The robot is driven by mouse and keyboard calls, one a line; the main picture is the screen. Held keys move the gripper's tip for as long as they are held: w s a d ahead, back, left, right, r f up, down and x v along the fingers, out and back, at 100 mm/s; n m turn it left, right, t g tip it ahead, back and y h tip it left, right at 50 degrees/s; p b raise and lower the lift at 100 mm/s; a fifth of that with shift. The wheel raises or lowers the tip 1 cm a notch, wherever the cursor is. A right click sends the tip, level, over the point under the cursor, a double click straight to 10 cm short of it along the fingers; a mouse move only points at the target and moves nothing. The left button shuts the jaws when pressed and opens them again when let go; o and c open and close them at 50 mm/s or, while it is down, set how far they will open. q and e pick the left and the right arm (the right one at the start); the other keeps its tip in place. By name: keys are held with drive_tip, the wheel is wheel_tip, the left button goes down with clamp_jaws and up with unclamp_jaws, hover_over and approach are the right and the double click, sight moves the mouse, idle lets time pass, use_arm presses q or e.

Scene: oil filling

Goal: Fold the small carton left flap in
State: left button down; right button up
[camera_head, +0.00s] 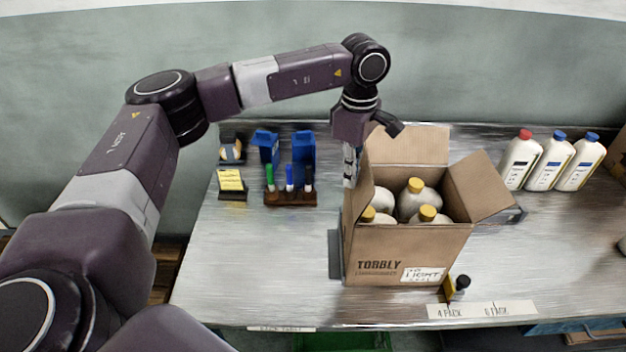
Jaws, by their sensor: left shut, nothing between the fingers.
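The small carton (400,240), printed TOBBLY, stands on the table with its top open. Several white bottles with yellow caps (416,186) stand inside it. The back flap (410,146) stands up and the right flap (478,187) leans outward. At the left rim a narrow strip of cardboard, probably the left flap (361,190), shows nearly edge-on; its exact angle is hard to tell. My left gripper (349,180) points down just outside that strip, shut and empty; I cannot tell whether it touches. My right gripper is not in view.
Three white bottles (548,162) with red and blue caps stand at the back right. A marker rack (291,198) and blue holders (303,146) stand left of the carton. The table's front left is clear.

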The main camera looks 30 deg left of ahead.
use_arm(q)
drive_tip(key=w+d, duration=0.5)
drive_tip(key=d, duration=0.1)
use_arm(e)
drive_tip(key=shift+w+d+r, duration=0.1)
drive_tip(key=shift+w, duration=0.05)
use_arm(q)
drive_tip(key=shift+s+f, duration=0.15)
drive_tip(key=shift+f, duration=0.05)
